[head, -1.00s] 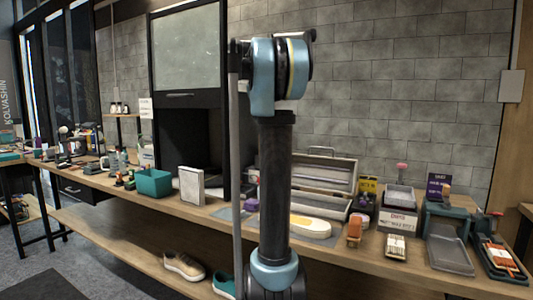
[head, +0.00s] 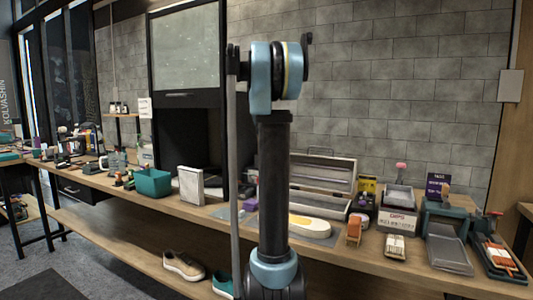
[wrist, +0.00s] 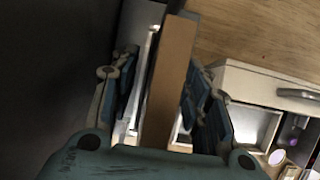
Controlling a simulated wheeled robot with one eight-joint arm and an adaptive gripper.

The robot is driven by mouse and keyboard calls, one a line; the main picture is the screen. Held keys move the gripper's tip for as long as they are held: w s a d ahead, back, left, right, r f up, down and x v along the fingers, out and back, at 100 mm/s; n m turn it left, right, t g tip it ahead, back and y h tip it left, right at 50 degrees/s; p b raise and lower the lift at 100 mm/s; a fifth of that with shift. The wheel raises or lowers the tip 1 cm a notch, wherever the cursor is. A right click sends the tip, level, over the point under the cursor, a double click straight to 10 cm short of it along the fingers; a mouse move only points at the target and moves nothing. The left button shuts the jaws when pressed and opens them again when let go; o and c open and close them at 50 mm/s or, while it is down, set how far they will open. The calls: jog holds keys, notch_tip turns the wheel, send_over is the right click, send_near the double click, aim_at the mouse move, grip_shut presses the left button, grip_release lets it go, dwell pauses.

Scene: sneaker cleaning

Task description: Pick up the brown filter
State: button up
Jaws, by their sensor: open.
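The brown filter (wrist: 168,80) shows in the wrist view as a long, narrow brown strip, slightly tilted, with a paler side along its left. My gripper (wrist: 160,90) is open, with one finger on each side of the brown strip. I cannot tell whether either finger touches it. The lower end of the filter is hidden by the gripper body. In the head view my own arm stands in the middle, and my gripper and the brown filter cannot be made out there.
A pale toolbox (wrist: 255,100) is right of the gripper; its open lid (head: 325,172) shows in the head view. A dark surface (wrist: 50,70) fills the wrist view's left. A white framed panel (head: 191,186) and a teal bin (head: 152,183) stand on the wooden bench (head: 120,186).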

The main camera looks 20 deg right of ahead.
jog(key=shift+w+d+f, duration=0.2)
jog(key=shift+f, duration=0.4)
jog(key=shift+f, duration=0.25)
dwell(0.4)
grip_shut()
